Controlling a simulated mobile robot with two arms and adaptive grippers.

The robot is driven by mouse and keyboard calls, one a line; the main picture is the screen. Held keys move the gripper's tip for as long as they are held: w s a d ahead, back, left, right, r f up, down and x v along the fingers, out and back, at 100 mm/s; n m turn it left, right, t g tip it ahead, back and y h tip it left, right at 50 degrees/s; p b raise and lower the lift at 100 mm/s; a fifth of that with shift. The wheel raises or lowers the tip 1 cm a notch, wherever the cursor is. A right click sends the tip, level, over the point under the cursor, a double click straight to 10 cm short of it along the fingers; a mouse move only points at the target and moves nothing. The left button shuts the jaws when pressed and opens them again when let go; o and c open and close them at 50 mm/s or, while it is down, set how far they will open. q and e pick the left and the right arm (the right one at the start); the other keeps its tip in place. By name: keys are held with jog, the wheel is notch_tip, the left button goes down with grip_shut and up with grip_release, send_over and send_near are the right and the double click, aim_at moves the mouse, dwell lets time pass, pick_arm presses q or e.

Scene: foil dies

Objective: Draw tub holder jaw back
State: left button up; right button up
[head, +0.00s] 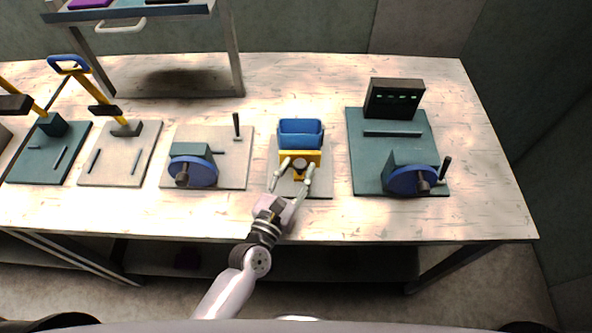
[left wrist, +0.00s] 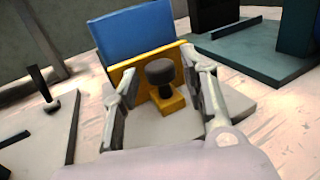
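The tub holder stands on a grey plate (head: 318,188) in the middle of the bench. Its blue tub (head: 301,127) sits behind the yellow jaw (head: 313,157), which carries a dark round knob (head: 300,164). The blue tub (left wrist: 146,32), the yellow jaw (left wrist: 122,76) and the knob (left wrist: 160,72) also show in the left wrist view. My left gripper (head: 292,178) is open in front of the jaw. Its fingers stand on either side of the knob, apart from it in the left wrist view (left wrist: 160,85). My right gripper is not in view.
To the left is a plate with a blue wheel (head: 199,172) and an upright dark lever (head: 236,126). To the right is a teal station (head: 360,150) with a dark display box (head: 395,99) and another blue wheel (head: 412,180). A raised shelf (head: 130,12) stands at the back left.

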pick_arm(q)
grip_shut()
dwell(0.6)
